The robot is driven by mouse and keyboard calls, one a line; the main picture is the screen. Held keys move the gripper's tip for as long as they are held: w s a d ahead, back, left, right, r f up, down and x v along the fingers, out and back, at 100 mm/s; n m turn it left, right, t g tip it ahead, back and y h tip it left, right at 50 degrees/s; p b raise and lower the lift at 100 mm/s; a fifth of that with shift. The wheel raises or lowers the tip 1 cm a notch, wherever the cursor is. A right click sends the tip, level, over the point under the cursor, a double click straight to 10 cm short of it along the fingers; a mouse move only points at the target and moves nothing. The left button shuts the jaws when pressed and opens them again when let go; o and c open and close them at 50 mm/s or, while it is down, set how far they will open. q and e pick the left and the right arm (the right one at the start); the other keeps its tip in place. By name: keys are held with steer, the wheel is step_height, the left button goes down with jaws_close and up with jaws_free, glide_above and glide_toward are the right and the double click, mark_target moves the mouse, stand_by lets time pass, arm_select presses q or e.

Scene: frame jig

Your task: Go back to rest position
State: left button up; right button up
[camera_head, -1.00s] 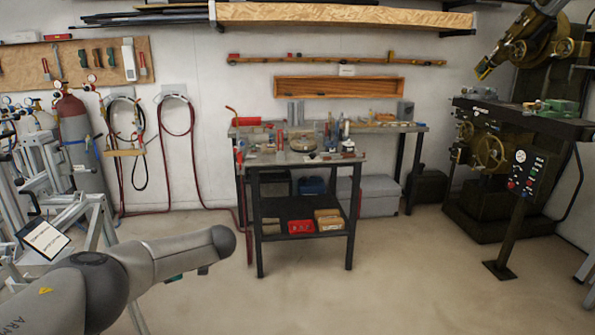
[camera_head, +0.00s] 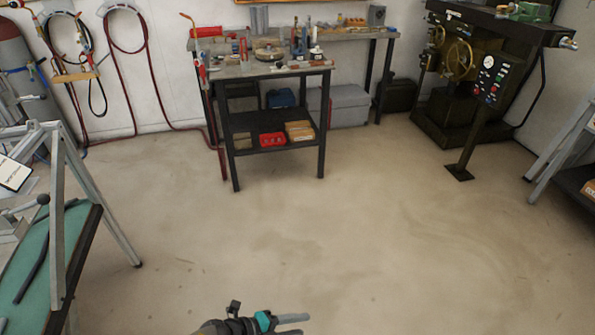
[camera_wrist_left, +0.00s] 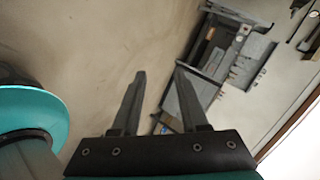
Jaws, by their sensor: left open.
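My left gripper (camera_head: 298,325) shows at the bottom edge of the head view, with its two grey fingers pointing right and a gap between them. In the left wrist view the left gripper (camera_wrist_left: 160,74) has its two dark fingers apart, with nothing between them. It is over bare floor, clear of the furniture in the head view. My right gripper is in neither view.
A metal frame stand (camera_head: 57,220) with a green-topped table (camera_head: 38,262) stands at the left. A workbench (camera_head: 262,70) with a lower shelf is at the back, and a dark machine (camera_head: 455,90) at the back right. The middle floor is clear.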

arm_select(q)
steer(key=s+a+f+n+t+y, duration=0.2)
steer(key=s+a+f+n+y, duration=0.6)
steer(key=s+a+f+n, duration=0.65)
steer(key=s+a+f+n+g+y, duration=0.1)
steer(key=s+a+n+g, duration=0.1)
steer(key=s+n, duration=0.3)
steer(key=s+a+f+n+g+y, duration=0.1)
steer(key=s+n, duration=0.4)
steer(key=s, duration=0.9)
steer(key=a+g, duration=0.1)
steer(key=g, duration=0.1)
steer(key=shift+f+g, duration=0.3)
steer(key=shift+f, duration=0.1)
